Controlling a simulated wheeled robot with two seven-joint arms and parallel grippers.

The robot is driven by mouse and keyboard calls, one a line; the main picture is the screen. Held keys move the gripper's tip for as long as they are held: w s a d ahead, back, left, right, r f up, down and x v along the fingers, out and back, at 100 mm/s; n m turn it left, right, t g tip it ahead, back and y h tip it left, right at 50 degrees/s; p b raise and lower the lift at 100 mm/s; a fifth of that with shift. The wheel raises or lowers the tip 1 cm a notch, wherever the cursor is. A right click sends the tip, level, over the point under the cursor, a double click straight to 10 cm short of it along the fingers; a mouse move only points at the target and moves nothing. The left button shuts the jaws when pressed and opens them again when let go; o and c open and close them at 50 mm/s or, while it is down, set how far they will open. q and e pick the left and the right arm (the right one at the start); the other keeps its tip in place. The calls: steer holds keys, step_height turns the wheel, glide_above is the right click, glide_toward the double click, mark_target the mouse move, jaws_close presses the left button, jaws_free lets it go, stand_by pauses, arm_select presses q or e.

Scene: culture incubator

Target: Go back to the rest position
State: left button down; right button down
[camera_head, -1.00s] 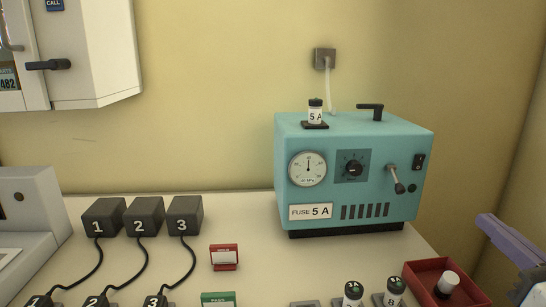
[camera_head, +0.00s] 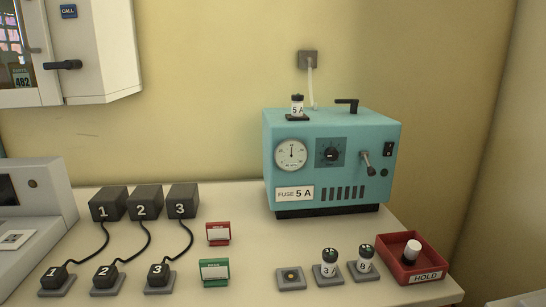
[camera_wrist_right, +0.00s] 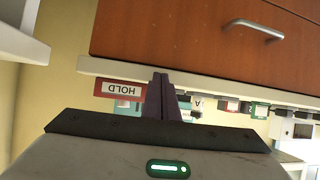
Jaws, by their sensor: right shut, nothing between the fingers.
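My right gripper (camera_wrist_right: 163,98) shows in the right wrist view with its two purple fingers together and nothing between them. It is out of the head view. My left gripper is in neither view. In the head view the teal incubator (camera_head: 330,160) stands at the back of the bench, with a 5 A fuse (camera_head: 297,105) upright on its top. Its front carries a gauge, a dial, a lever and a "FUSE 5 A" label.
A red HOLD tray (camera_head: 428,276) with a white-capped vial (camera_head: 411,250) sits at the bench's right. Vials 3 (camera_head: 329,264) and 8 (camera_head: 365,261) stand on pads beside it. Numbered black blocks (camera_head: 145,203) stand left. A wooden cabinet front (camera_wrist_right: 200,35) shows in the wrist view.

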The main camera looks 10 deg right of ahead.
steer(key=s+a+f+n+g, duration=0.1)
steer(key=s+a+f+g, duration=0.3)
steer(key=s+a+f, duration=0.35)
steer(key=s+a+f+n+g, duration=0.1)
steer(key=s+a+f+g, duration=0.4)
steer(key=s+f, duration=0.45)
steer(key=w+a+f+t+y+p, duration=0.1)
steer(key=w+a+f+t+y, duration=0.1)
steer(key=w+a+f+t, duration=0.3)
step_height(320, 180, down, 4)
steer(key=shift+a+f+p, duration=0.1)
steer(key=shift+a+p, duration=0.2)
steer(key=shift+a, duration=0.05)
steer(key=shift+w, duration=0.1)
